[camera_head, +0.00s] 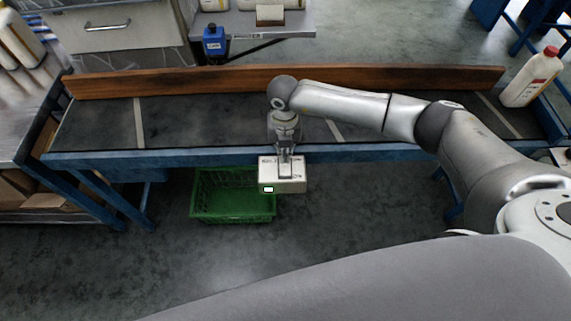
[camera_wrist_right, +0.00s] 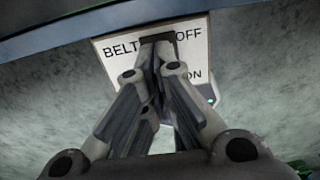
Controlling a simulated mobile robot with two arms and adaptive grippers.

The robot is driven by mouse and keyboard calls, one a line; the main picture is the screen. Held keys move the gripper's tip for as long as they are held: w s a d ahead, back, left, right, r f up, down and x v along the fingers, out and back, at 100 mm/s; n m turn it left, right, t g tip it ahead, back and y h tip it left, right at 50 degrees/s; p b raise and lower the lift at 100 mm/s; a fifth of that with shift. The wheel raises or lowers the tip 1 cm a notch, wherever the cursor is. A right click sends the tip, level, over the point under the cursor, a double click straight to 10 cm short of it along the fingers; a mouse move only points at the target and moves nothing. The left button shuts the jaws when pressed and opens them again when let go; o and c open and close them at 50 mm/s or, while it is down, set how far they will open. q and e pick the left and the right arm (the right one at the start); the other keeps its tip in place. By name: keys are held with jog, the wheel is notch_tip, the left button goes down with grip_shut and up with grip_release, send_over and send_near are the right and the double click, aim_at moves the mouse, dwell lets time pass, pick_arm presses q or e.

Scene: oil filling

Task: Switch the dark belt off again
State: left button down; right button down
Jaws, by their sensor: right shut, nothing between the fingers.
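The belt switch box (camera_head: 296,184) is a pale box on the front edge of the dark belt (camera_head: 190,120). It also shows in the right wrist view (camera_wrist_right: 192,52), with the words BELT, OFF and ON on its face. A small bright rectangle (camera_head: 268,189) sits at its lower left in the head view. My right gripper (camera_head: 285,160) is shut and empty, with its fingertips over the box face. In the right wrist view the fingertips (camera_wrist_right: 158,45) are at a dark bar between BELT and OFF; I cannot tell whether they touch it. The lever's position is hidden. My left gripper is not in view.
A green crate (camera_head: 232,207) stands on the floor below the belt. A wooden board (camera_head: 190,81) runs along the belt's back. A white bottle with a red cap (camera_head: 531,78) stands at the right end. A blue container (camera_head: 213,42) is behind the belt.

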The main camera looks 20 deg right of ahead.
jog(key=shift+f+b, duration=1.05)
jog(key=shift+f, duration=0.25)
dwell(0.5)
jog(key=shift+r, duration=0.15)
jog(key=shift+r+p, duration=2.6)
jog(key=shift+r, duration=0.85)
